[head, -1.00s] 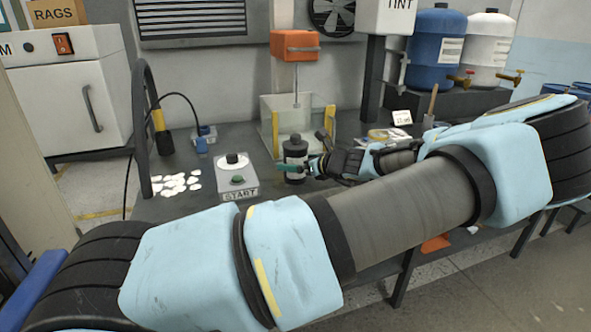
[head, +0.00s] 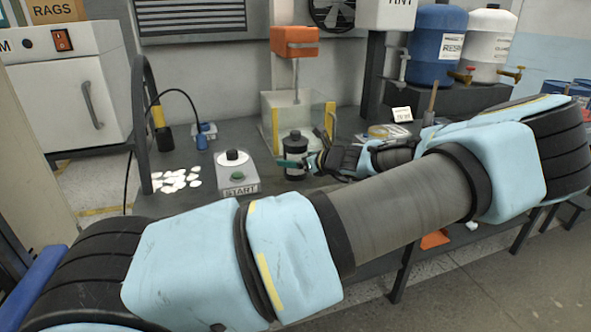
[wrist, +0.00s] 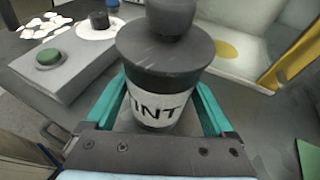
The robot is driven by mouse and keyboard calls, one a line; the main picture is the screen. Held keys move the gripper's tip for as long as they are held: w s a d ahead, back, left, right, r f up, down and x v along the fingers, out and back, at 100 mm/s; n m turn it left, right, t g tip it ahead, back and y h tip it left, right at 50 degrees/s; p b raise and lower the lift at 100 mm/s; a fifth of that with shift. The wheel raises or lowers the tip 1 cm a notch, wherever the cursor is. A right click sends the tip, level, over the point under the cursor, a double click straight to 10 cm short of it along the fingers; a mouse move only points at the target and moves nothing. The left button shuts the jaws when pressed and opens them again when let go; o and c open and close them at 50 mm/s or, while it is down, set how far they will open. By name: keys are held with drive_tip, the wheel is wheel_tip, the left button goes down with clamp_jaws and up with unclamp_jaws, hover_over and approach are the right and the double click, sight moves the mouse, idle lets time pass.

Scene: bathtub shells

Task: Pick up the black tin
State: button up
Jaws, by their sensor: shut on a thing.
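The black tin (head: 295,147) is a dark cylinder with a knobbed lid and a pale label. It is upright at the workbench, in front of the clear tank. In the wrist view the tin (wrist: 165,62) fills the middle, and its label reads "INT" in part. My gripper (head: 295,163) has teal fingers, one on each side of the tin's body. In the wrist view my gripper (wrist: 160,112) is shut on the tin. I cannot tell whether the tin's base touches the bench.
The START box (head: 238,174) with a green button stands just left of the tin. The clear tank (head: 270,105) with yellow posts is behind it, under an orange-topped press (head: 295,42). White blobs (head: 175,181) lie farther left. A small sign (head: 401,114) stands to the right.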

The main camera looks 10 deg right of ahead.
clamp_jaws()
drive_tip(key=shift+r, duration=0.1)
